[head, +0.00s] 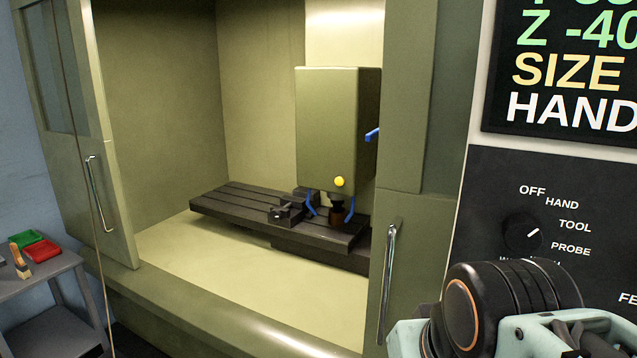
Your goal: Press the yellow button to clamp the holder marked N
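The yellow button (339,181) is a small round knob low on the front of the olive spindle head (325,125), inside the open machine. Under the spindle is a dark brown, roughly cylindrical piece (338,214), which may be the holder. It is too small for me to read any N mark, and I cannot tell whether it is seated in the spindle. Part of my arm shows at the bottom right, in front of the control panel and well apart from the button. My gripper's fingers are not in view.
The slotted table (225,203) with a small dark vise (287,214) sits below the spindle. Blue nozzles flank the spindle. Door handles (98,195) (390,280) stand either side of the opening. A cart (30,285) with green and red trays is at left. The knob panel (560,180) is at right.

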